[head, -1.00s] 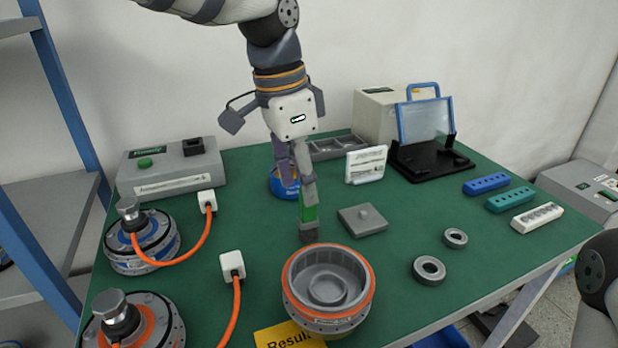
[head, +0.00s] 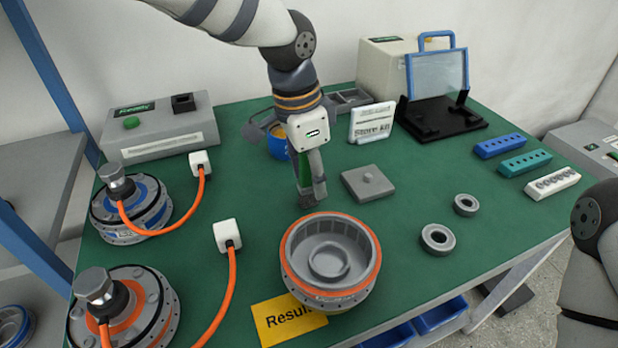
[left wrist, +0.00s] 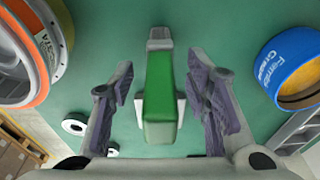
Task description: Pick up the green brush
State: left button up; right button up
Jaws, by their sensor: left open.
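The green brush (left wrist: 162,95) shows in the left wrist view between the two fingers of my left gripper (left wrist: 160,105), with a gap on each side. Its grey end (left wrist: 159,38) points away from the gripper. In the head view the brush (head: 304,175) is mostly hidden behind my left gripper (head: 312,185), with its green side and grey lower end showing. The left gripper is open and points down around the brush. My right gripper is not in view.
A motor housing with an orange rim (head: 288,262) stands just in front of the brush. A blue round container (head: 277,147) is behind it, and a grey plate with a knob (head: 350,188) is to its right. Two grey rings (head: 437,238) lie farther right.

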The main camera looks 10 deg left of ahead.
pick_arm(q)
jog(key=shift+r, duration=0.1)
grip_shut()
